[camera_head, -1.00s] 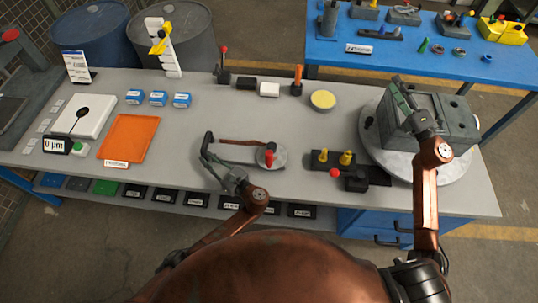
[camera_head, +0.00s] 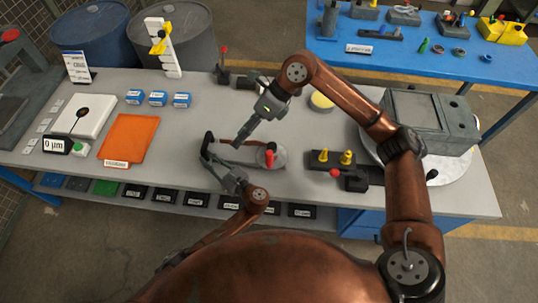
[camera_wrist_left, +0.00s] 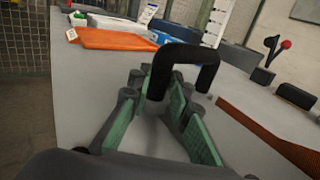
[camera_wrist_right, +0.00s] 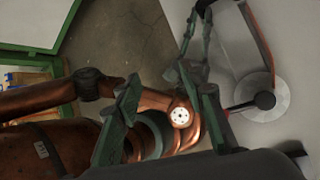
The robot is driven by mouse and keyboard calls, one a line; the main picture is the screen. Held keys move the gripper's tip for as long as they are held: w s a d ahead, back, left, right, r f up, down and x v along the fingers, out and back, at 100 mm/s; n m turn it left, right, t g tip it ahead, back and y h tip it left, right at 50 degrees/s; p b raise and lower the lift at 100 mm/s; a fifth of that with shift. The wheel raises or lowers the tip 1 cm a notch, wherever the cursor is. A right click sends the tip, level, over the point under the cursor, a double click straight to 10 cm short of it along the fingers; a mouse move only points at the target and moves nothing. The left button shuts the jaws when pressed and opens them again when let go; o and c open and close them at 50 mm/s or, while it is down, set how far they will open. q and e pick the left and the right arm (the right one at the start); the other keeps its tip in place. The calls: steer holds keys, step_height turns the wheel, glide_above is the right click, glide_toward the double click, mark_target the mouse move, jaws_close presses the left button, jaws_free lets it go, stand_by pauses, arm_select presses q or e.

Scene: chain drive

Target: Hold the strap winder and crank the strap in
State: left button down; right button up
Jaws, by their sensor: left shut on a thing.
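The strap winder is a round grey drum (camera_head: 280,157) with a red knob (camera_head: 269,157) on its crank. A brown strap (camera_head: 240,143) runs left from it toward a black handle (camera_head: 207,143). My left gripper (camera_head: 212,162) is shut on the black handle, which shows between its green pads in the left wrist view (camera_wrist_left: 159,75). My right gripper (camera_head: 240,141) hangs above the strap, left of the drum, open and empty. In the right wrist view its fingers (camera_wrist_right: 165,105) are apart, with the drum (camera_wrist_right: 262,100) off to the right.
A grey machine (camera_head: 430,120) sits on a round plate at the table's right. An orange mat (camera_head: 128,138) lies left. Small items, including a yellow disc (camera_head: 321,101), stand behind.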

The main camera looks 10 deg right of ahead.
steer(key=d+f+h, duration=0.2)
steer(key=d+h, duration=0.1)
steer(key=h, duration=0.5)
glide_above(269, 152)
steer(key=shift+r+t, duration=0.2)
steer(key=shift+t, duration=0.2)
steer(key=shift+f, duration=0.25)
step_height(269, 152, down, 11)
steer(key=shift+f, duration=0.2)
jaws_close()
